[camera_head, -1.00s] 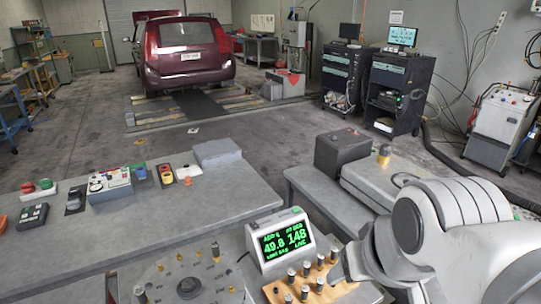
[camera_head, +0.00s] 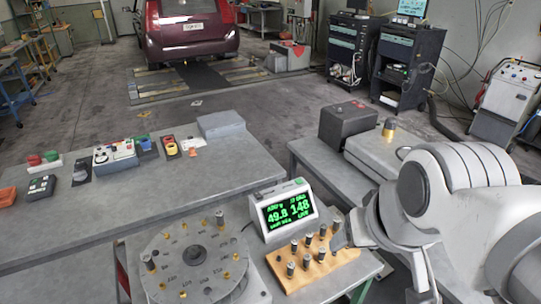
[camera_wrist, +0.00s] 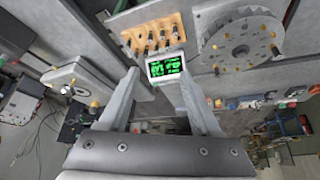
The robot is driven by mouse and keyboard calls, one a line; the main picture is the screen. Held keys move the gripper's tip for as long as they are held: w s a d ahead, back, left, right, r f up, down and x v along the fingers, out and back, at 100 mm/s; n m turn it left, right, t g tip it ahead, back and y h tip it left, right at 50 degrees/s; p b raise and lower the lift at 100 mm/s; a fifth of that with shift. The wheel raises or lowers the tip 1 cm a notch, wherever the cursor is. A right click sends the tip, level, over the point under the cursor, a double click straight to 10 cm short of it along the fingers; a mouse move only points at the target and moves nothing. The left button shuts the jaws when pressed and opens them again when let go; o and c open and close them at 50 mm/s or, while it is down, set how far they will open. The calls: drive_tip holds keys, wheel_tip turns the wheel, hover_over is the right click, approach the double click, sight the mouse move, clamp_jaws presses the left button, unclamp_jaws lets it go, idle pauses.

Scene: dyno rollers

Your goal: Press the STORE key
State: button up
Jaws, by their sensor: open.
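A white display unit (camera_head: 284,212) with a black screen and green digits stands on a grey table in the head view. Small keys (camera_head: 265,194) show on its top edge, but I cannot read any label, so I cannot tell which is STORE. My gripper (camera_head: 348,236) is just right of the unit, above the wooden peg block, apart from the unit as far as I can see. In the wrist view, my gripper (camera_wrist: 158,80) is open and empty, and the display unit (camera_wrist: 166,67) appears between and beyond its fingers.
The wooden block (camera_head: 318,270) with several metal pegs stands in front of the unit. A round grey dial plate (camera_head: 180,262) with pegs is at its left. A long bench (camera_head: 120,220) with switches lies behind left, and a dark box (camera_head: 347,126) stands behind right.

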clamp_jaws()
idle(0.3)
idle(1.5)
